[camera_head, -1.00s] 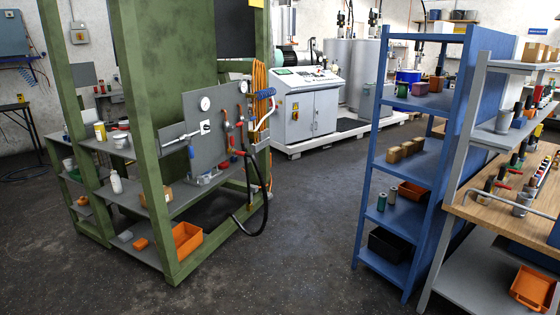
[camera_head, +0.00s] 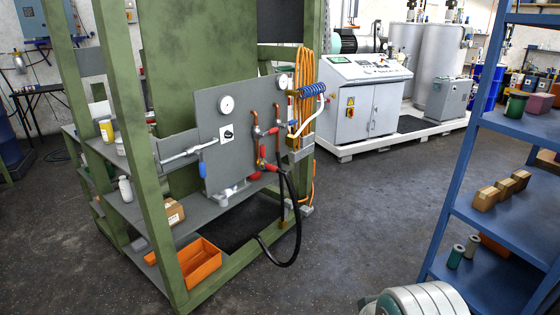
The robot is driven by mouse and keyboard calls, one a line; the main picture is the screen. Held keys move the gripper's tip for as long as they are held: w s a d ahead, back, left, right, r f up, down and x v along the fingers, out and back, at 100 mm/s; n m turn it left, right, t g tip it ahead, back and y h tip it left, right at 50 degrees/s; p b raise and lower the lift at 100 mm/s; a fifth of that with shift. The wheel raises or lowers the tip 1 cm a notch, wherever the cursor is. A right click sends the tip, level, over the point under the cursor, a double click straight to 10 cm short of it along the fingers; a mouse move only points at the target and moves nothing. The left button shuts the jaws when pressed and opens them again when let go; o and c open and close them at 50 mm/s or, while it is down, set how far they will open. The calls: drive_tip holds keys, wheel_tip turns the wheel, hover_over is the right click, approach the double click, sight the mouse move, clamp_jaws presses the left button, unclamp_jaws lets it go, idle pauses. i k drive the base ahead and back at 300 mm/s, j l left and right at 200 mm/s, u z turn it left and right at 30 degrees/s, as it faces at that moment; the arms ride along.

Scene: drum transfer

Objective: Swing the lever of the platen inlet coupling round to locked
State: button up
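A grey panel (camera_head: 212,132) on the green frame carries a round gauge (camera_head: 226,104), a dark selector on a white plate, and copper pipes. Red-ended fittings (camera_head: 267,165) sit low on its right side, where a black hose (camera_head: 297,225) joins and loops down. A pale rounded segment, seemingly part of my arm, shows at the bottom edge; my gripper is not in view.
A green frame (camera_head: 163,215) surrounds the panel, with an orange bin (camera_head: 199,262) on its low shelf. A blue shelf rack (camera_head: 500,190) stands at right. A white control cabinet (camera_head: 362,100) is behind. Dark floor (camera_head: 370,225) between frame and rack is clear.

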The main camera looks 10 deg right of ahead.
sight(262, 148)
drive_tip(key=i+l+u, duration=0.2)
drive_tip(key=i, duration=0.9)
drive_tip(key=i+j+z, duration=0.1)
drive_tip(key=i, duration=0.8)
drive_tip(key=i+j, duration=0.2)
drive_tip(key=i, duration=0.75)
